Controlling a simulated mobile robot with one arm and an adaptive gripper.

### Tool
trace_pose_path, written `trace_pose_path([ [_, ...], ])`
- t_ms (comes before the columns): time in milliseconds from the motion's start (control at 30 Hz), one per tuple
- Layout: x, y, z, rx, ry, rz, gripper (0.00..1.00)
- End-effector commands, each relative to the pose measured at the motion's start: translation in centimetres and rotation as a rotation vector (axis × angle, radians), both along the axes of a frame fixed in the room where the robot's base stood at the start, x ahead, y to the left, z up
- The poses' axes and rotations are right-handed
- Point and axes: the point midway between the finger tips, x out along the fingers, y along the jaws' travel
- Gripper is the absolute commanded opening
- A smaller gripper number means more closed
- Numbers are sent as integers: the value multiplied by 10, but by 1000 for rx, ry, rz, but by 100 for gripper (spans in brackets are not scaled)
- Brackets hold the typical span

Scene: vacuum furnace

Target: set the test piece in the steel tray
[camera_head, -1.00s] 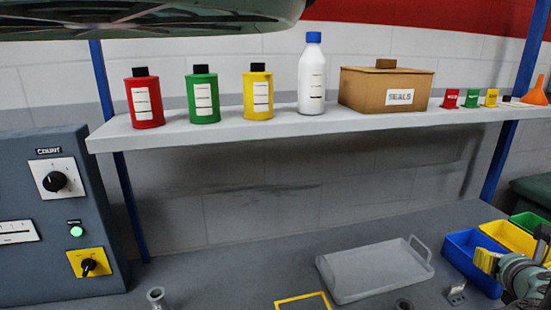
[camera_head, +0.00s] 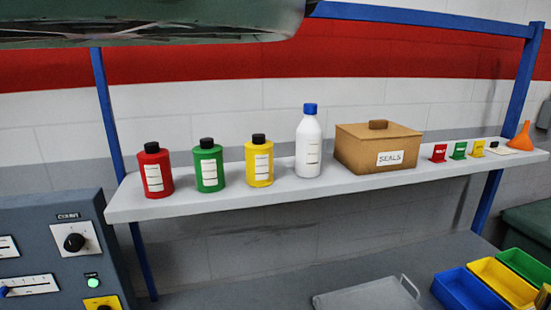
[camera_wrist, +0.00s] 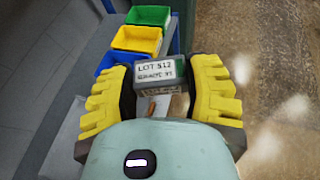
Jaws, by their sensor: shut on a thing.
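My gripper (camera_wrist: 161,80) has yellow padded fingers and is shut on a small grey block, the test piece (camera_wrist: 148,88). The block carries a white label reading "LOT 512" and a second line I cannot read surely. The steel tray (camera_head: 368,299) is grey with a raised handle and shows only in part at the bottom of the head view. The block is hidden there.
Blue (camera_head: 470,292), yellow (camera_head: 505,282) and green (camera_head: 527,266) bins stand right of the tray. A shelf (camera_head: 290,193) above holds bottles, a seals box (camera_head: 378,150) and a funnel (camera_head: 521,140). A control panel (camera_head: 50,250) stands at left. Bare floor (camera_wrist: 265,90) lies right of my gripper.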

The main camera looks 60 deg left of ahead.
Motion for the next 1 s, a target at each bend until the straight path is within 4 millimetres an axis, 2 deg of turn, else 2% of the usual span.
trace_pose_path([
  [33, 0, 0, 29, 0, -3, -1, 8],
  [100, 0, 0, 47, -1, -2, 0, 8],
  [800, 0, 1, 226, -2, -1, 4, 8],
  [1000, 0, 2, 269, 0, 0, 4, 8],
])
